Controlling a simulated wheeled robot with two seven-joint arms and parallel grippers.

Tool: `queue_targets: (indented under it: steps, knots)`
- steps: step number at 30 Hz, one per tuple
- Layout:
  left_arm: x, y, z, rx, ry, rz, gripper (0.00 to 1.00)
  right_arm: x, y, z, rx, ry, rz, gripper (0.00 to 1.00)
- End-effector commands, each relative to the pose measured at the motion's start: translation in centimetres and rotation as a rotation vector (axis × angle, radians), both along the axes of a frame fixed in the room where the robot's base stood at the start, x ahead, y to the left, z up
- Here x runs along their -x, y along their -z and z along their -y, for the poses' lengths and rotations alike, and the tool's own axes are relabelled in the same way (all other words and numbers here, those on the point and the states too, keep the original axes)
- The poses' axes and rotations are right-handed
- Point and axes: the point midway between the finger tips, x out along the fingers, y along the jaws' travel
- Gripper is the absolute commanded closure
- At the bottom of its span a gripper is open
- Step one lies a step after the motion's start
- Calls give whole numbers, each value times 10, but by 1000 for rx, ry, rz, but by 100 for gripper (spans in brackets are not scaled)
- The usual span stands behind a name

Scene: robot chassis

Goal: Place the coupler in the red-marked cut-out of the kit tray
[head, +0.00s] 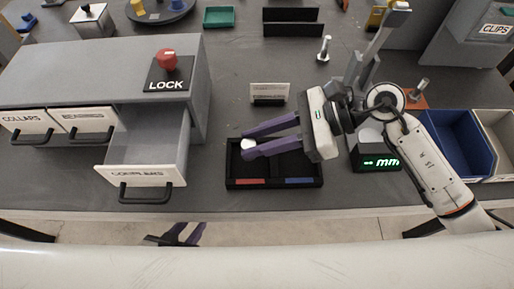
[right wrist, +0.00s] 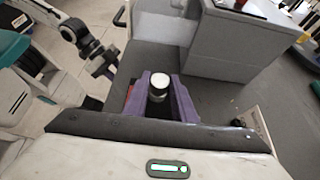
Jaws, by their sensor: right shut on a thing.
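The coupler (right wrist: 158,95), with a white round top and a dark body, is between the purple fingertips of my right gripper (right wrist: 160,92), which is shut on it. In the head view only the coupler's white end (head: 247,144) shows at the tips of my right gripper (head: 246,148). The black kit tray (head: 273,187) lies below; the coupler is over its left part. A red mark (head: 250,183) is on the tray's front left rim, and a blue mark (head: 299,182) is at right. The fingers hide part of the cut-outs. My left gripper (head: 183,236) is low, in front of the table, its fingers apart.
An open drawer (head: 143,172) juts out left of the tray from the grey cabinet (head: 95,65) with its red lock knob (head: 166,60). A small sign (head: 269,92) stands behind the tray. A green-lit display (head: 380,162) and blue bin (head: 450,145) are at right.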

Motion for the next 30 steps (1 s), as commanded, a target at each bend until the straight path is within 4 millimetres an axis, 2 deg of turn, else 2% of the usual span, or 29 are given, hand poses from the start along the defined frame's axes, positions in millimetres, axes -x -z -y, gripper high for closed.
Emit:
queue_targets:
  steps: [8, 20, 21, 24, 30]
  knots:
    - [1, -1, 1, 0, 2, -3, 69, 0, 35, 0, -1, 3, -3, 100]
    - [1, 4, 2, 0, 4, -3, 69, 0, 42, 0, 0, 1, 0, 100]
    - [1, 4, 2, -1, 5, -4, 69, 0, 43, 1, 1, 1, 0, 75]
    - [1, 2, 2, 0, 5, -5, 69, 0, 41, 0, 1, 1, 0, 58]
    - [0, 1, 2, 0, 5, -2, 69, 0, 41, 0, 1, 1, 0, 57]
